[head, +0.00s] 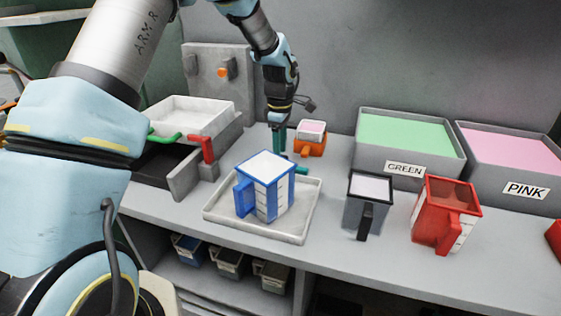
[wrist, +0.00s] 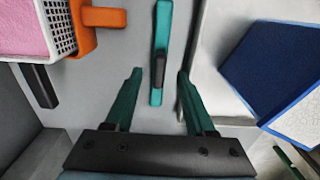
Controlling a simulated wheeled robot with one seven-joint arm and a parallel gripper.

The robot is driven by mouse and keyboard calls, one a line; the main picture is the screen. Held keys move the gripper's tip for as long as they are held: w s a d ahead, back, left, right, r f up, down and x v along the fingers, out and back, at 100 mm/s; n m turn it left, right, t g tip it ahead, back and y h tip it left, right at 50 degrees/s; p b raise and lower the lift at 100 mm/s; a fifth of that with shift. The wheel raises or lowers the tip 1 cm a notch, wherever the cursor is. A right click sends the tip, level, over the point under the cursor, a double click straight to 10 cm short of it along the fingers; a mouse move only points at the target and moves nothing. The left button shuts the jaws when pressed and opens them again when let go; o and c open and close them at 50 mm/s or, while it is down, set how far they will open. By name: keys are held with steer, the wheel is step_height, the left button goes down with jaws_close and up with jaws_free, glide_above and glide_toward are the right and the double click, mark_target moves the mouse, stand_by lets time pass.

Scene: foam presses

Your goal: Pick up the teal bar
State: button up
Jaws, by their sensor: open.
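The teal bar (wrist: 163,25), with a dark piece at its middle, lies on the grey counter in the wrist view. In the head view a small part of it (head: 303,169) shows just behind the white tray, beside my fingers; the rest is hidden. My gripper (head: 277,150) points down over the counter behind the blue pitcher. In the wrist view my gripper (wrist: 159,72) is open and empty, with its two teal fingers apart. The bar's near end appears between the fingertips, touching neither. I cannot tell the height gap.
A blue pitcher (head: 265,183) stands in the white tray (head: 222,219), close to my gripper. An orange cup with a pink-filled basket (head: 311,137) is close behind. Grey and red pitchers and the GREEN (head: 404,168) and PINK (head: 525,190) bins are to the right.

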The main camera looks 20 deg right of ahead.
steer(key=shift+f+p, duration=0.35)
steer(key=shift+f, duration=1.1)
steer(key=shift+c, duration=0.2)
jaws_close()
